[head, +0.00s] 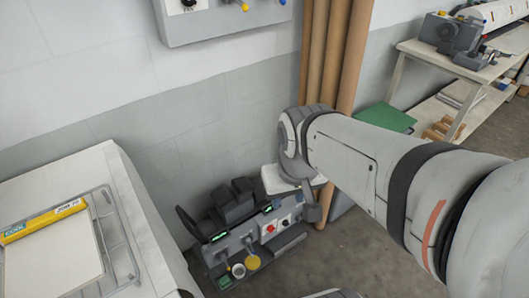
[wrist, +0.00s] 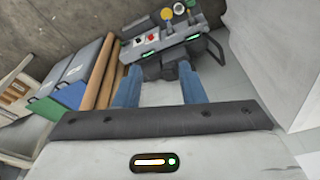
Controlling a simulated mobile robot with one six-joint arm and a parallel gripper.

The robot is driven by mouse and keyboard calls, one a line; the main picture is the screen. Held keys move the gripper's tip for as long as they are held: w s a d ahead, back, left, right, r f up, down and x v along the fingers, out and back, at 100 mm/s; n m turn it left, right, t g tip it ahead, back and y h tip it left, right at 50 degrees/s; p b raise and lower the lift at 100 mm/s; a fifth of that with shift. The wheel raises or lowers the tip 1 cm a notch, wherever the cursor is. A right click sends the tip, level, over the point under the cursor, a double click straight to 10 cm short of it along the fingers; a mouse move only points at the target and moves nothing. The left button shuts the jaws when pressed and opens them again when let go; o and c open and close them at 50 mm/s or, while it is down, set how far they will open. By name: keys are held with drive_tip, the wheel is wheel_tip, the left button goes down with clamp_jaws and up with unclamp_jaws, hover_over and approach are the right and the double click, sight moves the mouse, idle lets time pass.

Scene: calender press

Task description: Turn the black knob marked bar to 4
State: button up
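A low grey machine unit (head: 222,252) stands by the wall. It carries a red button (head: 270,229), a small dark knob on a white plate (head: 285,222), a white round dial (head: 238,270) and a yellow disc (head: 252,262). It also appears upside down in the wrist view (wrist: 165,42). I cannot read a bar mark, so which control is the bar knob, and its setting, are unclear. My gripper (wrist: 160,68) shows two blue fingers spread apart with nothing between them, short of the unit. In the head view its fingers cannot be made out.
A grey wall panel (head: 215,28) with a black knob marked FAN hangs above. Brown rolls (head: 335,50) stand upright behind my arm. A white cabinet (head: 150,225) with a wire tray is at left. A bench (head: 420,52) is at right. Open floor (head: 350,255) lies right of the unit.

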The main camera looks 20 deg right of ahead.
drive_tip(key=shift+o, duration=0.3)
drive_tip(key=shift+s+a, duration=0.1)
drive_tip(key=shift+a, duration=0.05)
drive_tip(key=shift+o, duration=0.8)
drive_tip(key=shift+f, duration=0.2)
drive_tip(key=shift+o, duration=0.9)
drive_tip(key=w+a+f+m+g+y+b, duration=0.2)
drive_tip(key=w+f+m+y+b, duration=0.1)
drive_tip(key=f+b, duration=0.3)
wheel_tip(320, 180, down, 3)
drive_tip(key=shift+w+a+r+m+g, duration=0.15)
drive_tip(key=shift+w+a+m+g, duration=0.2)
drive_tip(key=shift+w, duration=0.45)
drive_tip(key=w+d+f+m+t+y+b, duration=0.15)
drive_tip(key=w+f+m+y+b, duration=0.5)
drive_tip(key=f, duration=0.65)
drive_tip(key=w+d+f+m+t+y+b, duration=0.1)
drive_tip(key=w+d+f+m+y+b, duration=0.15)
drive_tip(key=w+f+m+b, duration=0.8)
drive_tip(key=m+t+h+b, duration=0.6)
drive_tip(key=m+t+b, duration=0.75)
drive_tip(key=m, duration=0.35)
approach(286, 223)
drive_tip(key=p+x, duration=0.1)
drive_tip(key=x, duration=0.6)
drive_tip(key=shift+w+d+f+t, duration=0.15)
drive_tip(key=shift+w+f+t, duration=0.1)
drive_tip(key=shift+f+t, duration=0.15)
drive_tip(key=shift+c, duration=0.4)
